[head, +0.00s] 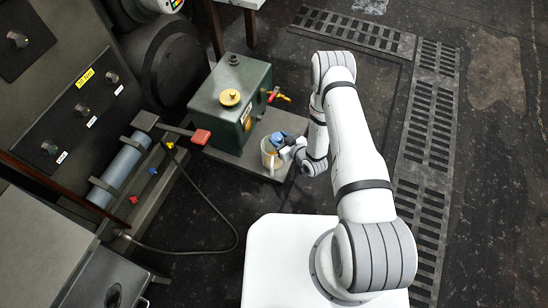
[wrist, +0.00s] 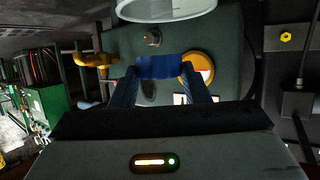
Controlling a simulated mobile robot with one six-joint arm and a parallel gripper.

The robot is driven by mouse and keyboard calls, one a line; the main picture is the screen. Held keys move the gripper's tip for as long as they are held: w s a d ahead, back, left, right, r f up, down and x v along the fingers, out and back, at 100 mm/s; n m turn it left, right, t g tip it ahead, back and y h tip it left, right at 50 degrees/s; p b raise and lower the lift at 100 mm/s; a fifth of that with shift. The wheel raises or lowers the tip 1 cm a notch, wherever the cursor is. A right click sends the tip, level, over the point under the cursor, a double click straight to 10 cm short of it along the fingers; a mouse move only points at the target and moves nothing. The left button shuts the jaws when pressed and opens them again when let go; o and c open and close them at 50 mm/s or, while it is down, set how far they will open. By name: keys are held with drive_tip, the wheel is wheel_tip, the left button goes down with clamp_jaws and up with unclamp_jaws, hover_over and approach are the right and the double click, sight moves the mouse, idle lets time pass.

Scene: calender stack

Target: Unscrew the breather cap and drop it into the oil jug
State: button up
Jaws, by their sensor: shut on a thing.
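My gripper (head: 283,139) is shut on a blue piece, which I take to be the breather cap (wrist: 160,67); it spans the gap between the fingertips in the wrist view. The oil jug (head: 266,160), pale and see-through with amber inside, stands on the grey plate in front of the green tank. The gripper and the cap are at the jug's top, at its right side. The jug's round rim (wrist: 166,14) shows at the top edge of the wrist view. Whether the cap touches the jug cannot be told.
The green tank (head: 205,108) carries a yellow round cap (head: 230,98) and a dark fitting (head: 233,60) on top. A brass tap (head: 283,97) sticks out at its right. A red-ended lever (head: 200,137) is left of the jug. Open floor lies in front.

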wheel_tip(320, 180, down, 5)
drive_tip(key=b, duration=0.3)
drive_tip(key=shift+f, duration=0.1)
drive_tip(key=o, duration=1.1)
drive_tip(key=shift+p+v, duration=1.15)
drive_tip(key=shift+v, duration=2.75)
